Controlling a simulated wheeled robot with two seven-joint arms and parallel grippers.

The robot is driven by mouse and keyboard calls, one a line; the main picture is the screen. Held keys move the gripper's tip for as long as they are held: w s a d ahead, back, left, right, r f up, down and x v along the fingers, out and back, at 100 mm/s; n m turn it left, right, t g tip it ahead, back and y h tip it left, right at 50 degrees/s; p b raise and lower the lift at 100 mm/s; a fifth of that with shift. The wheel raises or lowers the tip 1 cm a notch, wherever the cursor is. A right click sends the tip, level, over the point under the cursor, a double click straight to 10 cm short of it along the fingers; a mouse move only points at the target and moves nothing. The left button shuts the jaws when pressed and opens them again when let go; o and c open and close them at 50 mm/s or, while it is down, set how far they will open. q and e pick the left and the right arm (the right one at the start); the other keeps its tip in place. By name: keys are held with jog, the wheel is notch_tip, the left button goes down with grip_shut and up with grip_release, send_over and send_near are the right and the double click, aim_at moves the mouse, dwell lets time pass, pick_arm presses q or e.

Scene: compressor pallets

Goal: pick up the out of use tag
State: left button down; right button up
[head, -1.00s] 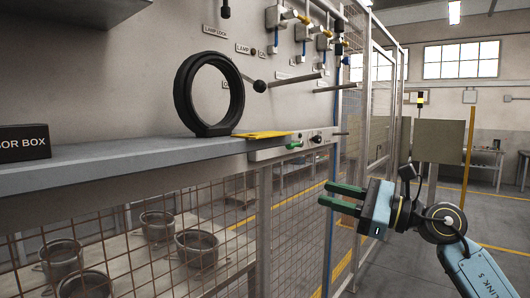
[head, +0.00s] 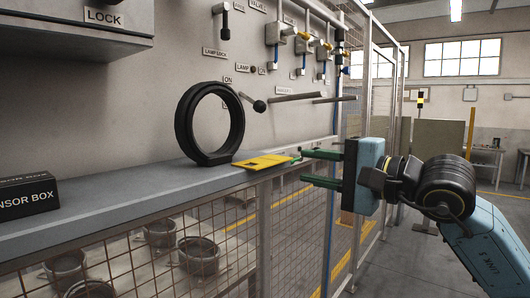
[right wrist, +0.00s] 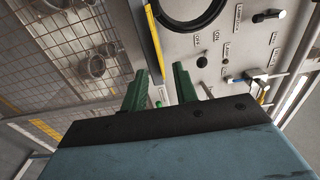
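The yellow out of use tag (head: 265,161) lies flat at the front edge of the grey shelf (head: 120,205), right of a black ring on a foot. In the right wrist view the tag (right wrist: 153,38) shows nearly edge-on as a thin yellow strip, beyond the fingers. My right gripper (head: 304,167) is open, with its green fingers pointing left toward the tag's right end. The fingertips look close to the tag but apart from it. Nothing shows between the fingers (right wrist: 160,82) as held. My left gripper is not in view.
The black ring (head: 181,125) stands upright just left of the tag. A black sensor box (head: 26,197) sits further left on the shelf. Levers and valves (head: 278,34) stick out of the wall behind. Wire mesh (head: 220,235) lies below the shelf.

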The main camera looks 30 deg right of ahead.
aim_at(279, 163)
jog(key=p+x, duration=0.3)
jog(key=x, duration=0.3)
jog(key=shift+w+a+p, duration=0.1)
jog(key=shift+a+p, duration=0.15)
jog(key=shift+p, duration=0.1)
jog(key=shift+f, duration=0.1)
grip_shut()
